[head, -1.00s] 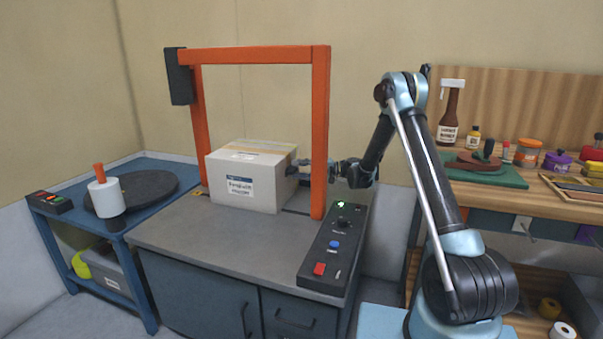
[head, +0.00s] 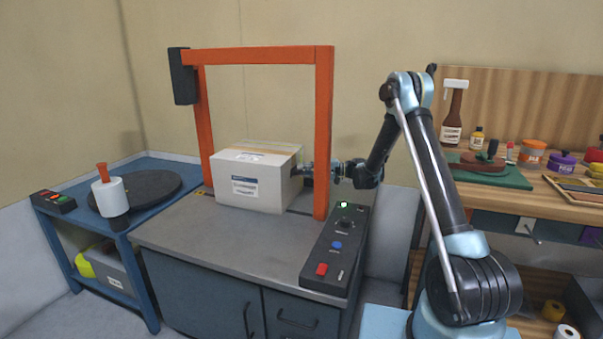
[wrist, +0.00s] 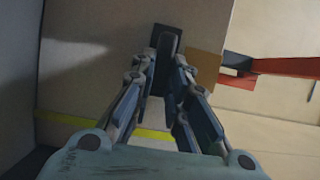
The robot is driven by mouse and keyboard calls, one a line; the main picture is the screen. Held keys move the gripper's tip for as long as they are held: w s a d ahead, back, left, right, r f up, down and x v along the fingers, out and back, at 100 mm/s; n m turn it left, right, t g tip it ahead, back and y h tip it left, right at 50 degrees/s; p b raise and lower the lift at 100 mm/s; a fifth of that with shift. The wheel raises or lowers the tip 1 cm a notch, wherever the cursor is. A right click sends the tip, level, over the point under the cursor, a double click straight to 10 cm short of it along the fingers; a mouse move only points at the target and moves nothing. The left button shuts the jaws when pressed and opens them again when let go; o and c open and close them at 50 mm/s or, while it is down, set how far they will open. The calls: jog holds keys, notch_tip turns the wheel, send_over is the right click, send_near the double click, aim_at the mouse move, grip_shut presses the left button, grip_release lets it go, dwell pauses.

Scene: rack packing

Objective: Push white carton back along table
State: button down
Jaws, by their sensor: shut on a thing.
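The white carton (head: 250,187) stands upright on the grey table top (head: 185,235), under the orange frame (head: 324,130). Its label faces the front and a tan tape strip runs along its top. My gripper (head: 304,170) is at the carton's right side, reaching in past the frame's right post. In the wrist view my gripper (wrist: 166,65) has its fingers closed around a dark, narrow piece (wrist: 167,42) against the pale carton side (wrist: 95,60). The fingertips partly hide where this piece meets the carton.
A control panel (head: 336,248) with buttons lies at the table's front right. A blue side table (head: 155,165) on the left holds a dark turntable and a white roll. A wooden bench (head: 560,200) with bottles and jars is at the right. Bare table top lies before the carton.

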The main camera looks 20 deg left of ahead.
jog(key=shift+d+f, duration=0.1)
jog(key=shift+d, duration=0.3)
jog(key=c, duration=1.5)
grip_release()
jog(key=shift+w, duration=0.1)
jog(key=v, duration=1.2)
